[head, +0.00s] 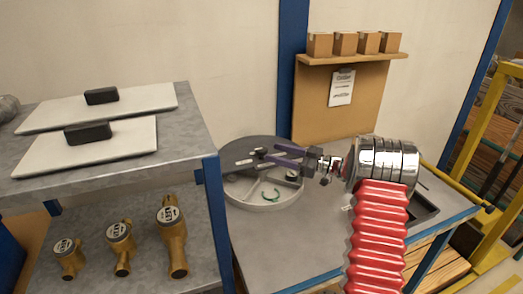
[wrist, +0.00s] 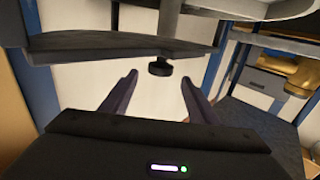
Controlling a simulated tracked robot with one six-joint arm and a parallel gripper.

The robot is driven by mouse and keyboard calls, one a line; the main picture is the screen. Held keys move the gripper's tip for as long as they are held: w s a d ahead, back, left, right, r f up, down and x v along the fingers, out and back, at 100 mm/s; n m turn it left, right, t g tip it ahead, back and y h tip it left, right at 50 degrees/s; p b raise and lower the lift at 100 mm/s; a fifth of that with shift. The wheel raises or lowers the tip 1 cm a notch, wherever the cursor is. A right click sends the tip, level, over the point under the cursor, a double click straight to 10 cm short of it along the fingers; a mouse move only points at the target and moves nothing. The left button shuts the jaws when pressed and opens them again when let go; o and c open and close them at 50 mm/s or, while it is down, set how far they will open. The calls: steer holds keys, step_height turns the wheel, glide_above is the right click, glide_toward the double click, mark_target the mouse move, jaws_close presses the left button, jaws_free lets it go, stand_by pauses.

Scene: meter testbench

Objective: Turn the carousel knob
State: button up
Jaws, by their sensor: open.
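The round grey carousel (head: 250,200) stands on the bench to the left of my arm in the head view, with a green curved mark on its pale lower part. A small black knob (wrist: 160,67) shows in the wrist view, just beyond and between my fingertips. My gripper (head: 269,153) reaches left over the carousel with its dark purple fingers apart. In the wrist view my gripper (wrist: 158,78) is open and empty, with a gap on both sides of the knob. The knob is hard to make out in the head view.
A shelf unit (head: 195,135) on the left holds white plates with black blocks, and brass meters (head: 171,235) below. A wooden shelf (head: 345,58) with small boxes is behind. A dark rectangular recess (head: 423,208) lies in the bench at right. The front bench top (head: 285,240) is clear.

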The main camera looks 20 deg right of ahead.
mark_target(262, 149)
steer(key=x, duration=0.6)
steer(key=shift+w+a, duration=0.2)
steer(key=shift+w, duration=0.05)
steer(key=c, duration=1)
steer(key=shift+m+t+h, duration=0.5)
steer(key=shift+h, duration=0.1)
steer(key=shift+m+t+h, duration=1.5)
steer(key=shift+m+h, duration=0.4)
steer(key=shift+h, duration=0.7)
steer(key=shift+a+m+t+h, duration=0.1)
steer(key=shift+m+t+h, duration=0.2)
steer(key=shift+m+h, duration=0.95)
steer(key=shift+m+t+h, duration=0.3)
steer(key=shift+m+h, duration=0.45)
steer(key=shift+h, duration=1)
steer(key=shift+m+h, duration=0.4)
steer(key=shift+h, duration=0.3)
steer(key=o, duration=1)
